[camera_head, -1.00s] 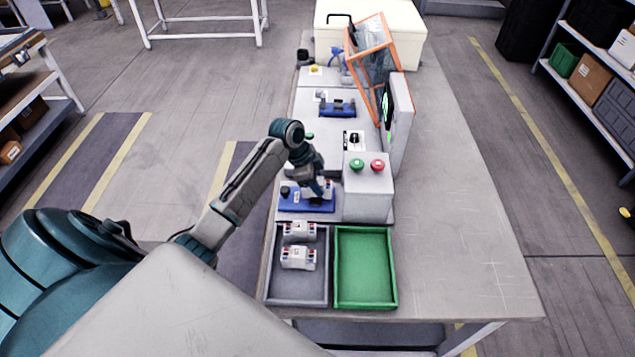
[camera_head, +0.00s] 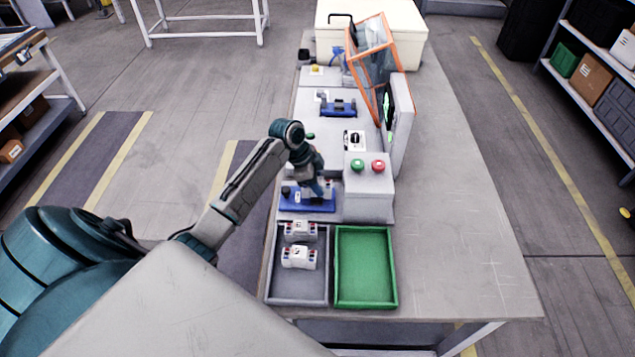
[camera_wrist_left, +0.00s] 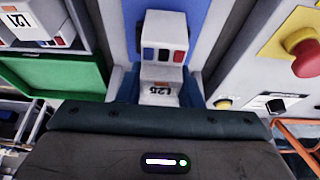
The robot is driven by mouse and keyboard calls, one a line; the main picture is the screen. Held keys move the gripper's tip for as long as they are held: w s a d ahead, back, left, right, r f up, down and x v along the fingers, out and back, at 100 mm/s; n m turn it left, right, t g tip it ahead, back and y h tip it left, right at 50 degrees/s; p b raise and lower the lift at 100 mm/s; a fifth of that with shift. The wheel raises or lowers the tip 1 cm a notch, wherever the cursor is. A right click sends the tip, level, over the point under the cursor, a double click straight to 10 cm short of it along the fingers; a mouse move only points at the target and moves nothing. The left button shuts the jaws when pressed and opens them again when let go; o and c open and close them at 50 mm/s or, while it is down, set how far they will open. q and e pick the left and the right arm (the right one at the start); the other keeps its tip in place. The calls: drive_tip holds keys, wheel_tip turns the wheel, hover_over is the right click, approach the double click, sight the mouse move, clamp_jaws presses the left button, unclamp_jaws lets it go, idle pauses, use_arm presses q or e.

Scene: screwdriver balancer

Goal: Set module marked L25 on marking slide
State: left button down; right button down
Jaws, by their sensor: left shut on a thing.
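The module marked L25 (camera_wrist_left: 165,40) is white with dark, red and blue terminals and fills the middle of the left wrist view; its label reads upside down. My left gripper (camera_head: 319,194) is shut on this module. In the head view the gripper points down at the blue marking slide (camera_head: 317,209), and the module is mostly hidden by it. Blue surface of the slide (camera_wrist_left: 205,18) shows behind the module in the wrist view. I cannot tell whether the module rests fully on it. My right gripper is not in view.
A grey tray (camera_head: 297,287) holds two white modules (camera_head: 299,257); an empty green tray (camera_head: 364,269) stands beside it. A box with green and red buttons (camera_head: 368,195) stands close right of the slide. Another blue fixture (camera_head: 338,109) is farther back. The table's right side is clear.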

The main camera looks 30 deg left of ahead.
use_arm(q)
drive_tip(key=shift+f, duration=0.4)
idle(0.6)
drive_tip(key=shift+f, duration=0.3)
idle(0.8)
drive_tip(key=shift+w, duration=0.1)
drive_tip(key=c, duration=0.9)
unclamp_jaws()
